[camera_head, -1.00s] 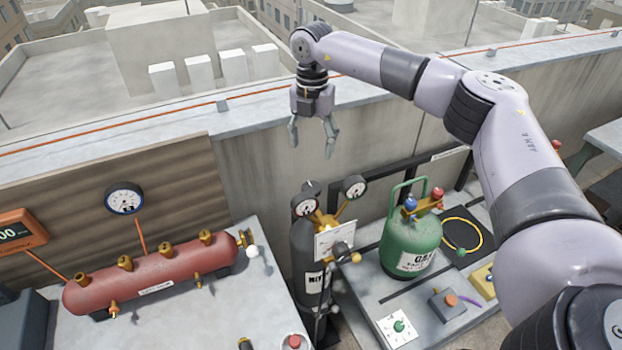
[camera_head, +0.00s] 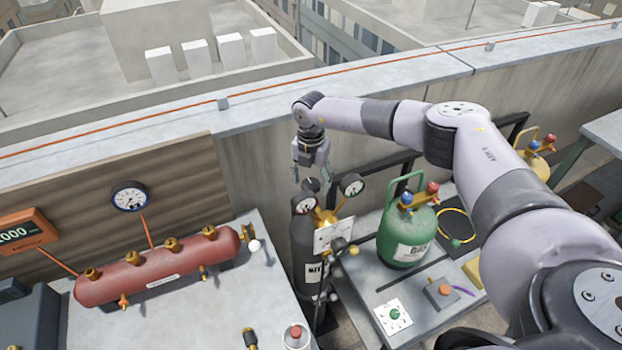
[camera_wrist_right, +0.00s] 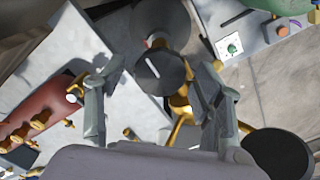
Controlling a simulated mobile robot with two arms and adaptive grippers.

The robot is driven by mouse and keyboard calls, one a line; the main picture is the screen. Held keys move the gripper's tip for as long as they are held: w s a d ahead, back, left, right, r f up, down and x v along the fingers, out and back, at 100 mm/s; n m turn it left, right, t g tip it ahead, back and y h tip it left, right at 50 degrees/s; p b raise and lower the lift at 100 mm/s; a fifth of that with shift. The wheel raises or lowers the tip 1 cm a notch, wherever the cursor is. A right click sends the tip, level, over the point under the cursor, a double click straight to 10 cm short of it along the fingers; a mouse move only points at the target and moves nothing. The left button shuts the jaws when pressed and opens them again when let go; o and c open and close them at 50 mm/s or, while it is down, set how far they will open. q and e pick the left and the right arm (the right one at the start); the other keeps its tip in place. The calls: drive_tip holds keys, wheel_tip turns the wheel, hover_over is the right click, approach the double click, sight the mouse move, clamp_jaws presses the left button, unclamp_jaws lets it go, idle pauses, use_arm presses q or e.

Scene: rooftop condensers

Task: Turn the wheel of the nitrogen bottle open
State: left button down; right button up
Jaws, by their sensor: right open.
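The nitrogen bottle (camera_head: 302,245) is a dark grey upright cylinder in the gap between two benches. It carries a brass regulator (camera_head: 326,215), two round gauges and a white tag. A dark round wheel (camera_head: 310,186) shows at its top behind the gauges. My right gripper (camera_head: 310,176) points down just above the wheel, open and empty. In the right wrist view the dark disc with a pale mark, which looks like the wheel (camera_wrist_right: 160,74), lies between and beyond the spread fingers. I cannot tell whether they touch it. My left gripper is out of view.
A red manifold (camera_head: 160,270) lies on the left bench. A green cylinder (camera_head: 407,238) stands on the right bench, close to the bottle. The parapet (camera_head: 250,105) runs behind. A wall gauge (camera_head: 130,196) and orange display (camera_head: 25,235) are at left.

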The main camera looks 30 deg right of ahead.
drive_tip(key=shift+c, duration=0.2)
drive_tip(key=c, duration=1.1)
